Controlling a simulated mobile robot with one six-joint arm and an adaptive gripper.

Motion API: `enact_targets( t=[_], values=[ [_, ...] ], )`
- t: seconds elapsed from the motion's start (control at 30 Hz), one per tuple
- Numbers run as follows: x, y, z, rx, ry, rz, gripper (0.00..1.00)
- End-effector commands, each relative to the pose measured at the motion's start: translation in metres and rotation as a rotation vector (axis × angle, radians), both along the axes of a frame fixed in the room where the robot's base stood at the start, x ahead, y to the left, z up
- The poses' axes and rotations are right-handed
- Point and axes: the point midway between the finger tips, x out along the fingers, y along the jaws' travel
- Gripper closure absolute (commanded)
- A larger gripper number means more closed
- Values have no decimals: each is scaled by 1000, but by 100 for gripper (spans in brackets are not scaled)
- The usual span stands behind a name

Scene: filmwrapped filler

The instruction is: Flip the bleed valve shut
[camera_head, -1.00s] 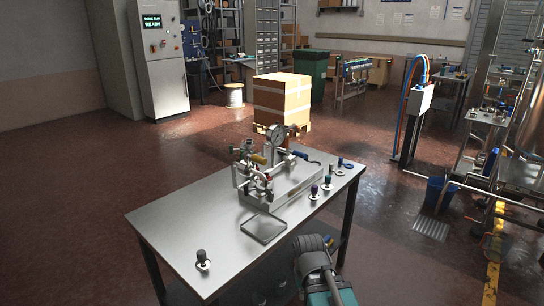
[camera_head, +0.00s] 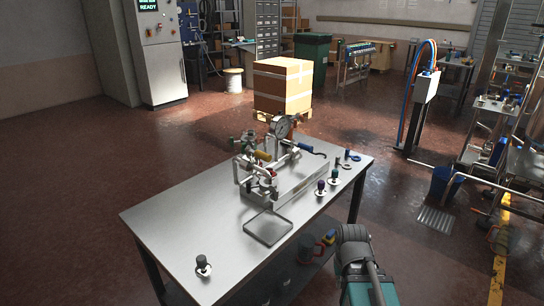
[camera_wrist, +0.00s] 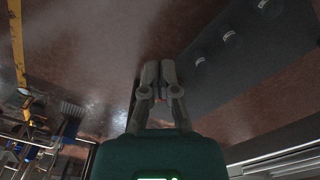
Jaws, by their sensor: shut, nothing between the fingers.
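A metal valve assembly (camera_head: 285,182) stands in a shallow tray on the steel workbench (camera_head: 185,225). It carries a round pressure gauge (camera_head: 281,127), a yellow lever handle (camera_head: 263,155) and a dark blue handle (camera_head: 306,148). I cannot tell which handle belongs to the bleed valve, or whether that valve is open. My gripper (camera_wrist: 161,64) shows in the wrist view with its two grey fingers together and empty. It is apart from the assembly, which does not show in that view. In the head view only my arm shows, at the bottom, right of the bench.
Several small capped fittings (camera_head: 321,188) stand along the bench's right side, and another (camera_head: 202,264) near its front. An empty square tray (camera_head: 268,228) lies before the assembly. A cardboard box (camera_head: 283,86) stands behind. Floor right of the bench is clear up to a blue bucket (camera_head: 441,186).

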Motion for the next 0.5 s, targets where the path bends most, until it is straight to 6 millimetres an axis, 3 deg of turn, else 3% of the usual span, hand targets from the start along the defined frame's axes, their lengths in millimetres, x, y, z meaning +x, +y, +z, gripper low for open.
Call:
enact_targets(
  t=[0.23, 0.3, 0.5],
  values=[
    [10, 7, 2, 47, 6, -8, 100],
    [18, 1, 4, 87, 10, -15, 100],
    [54, 28, 16, 277, 35, -42, 100]
  ],
)
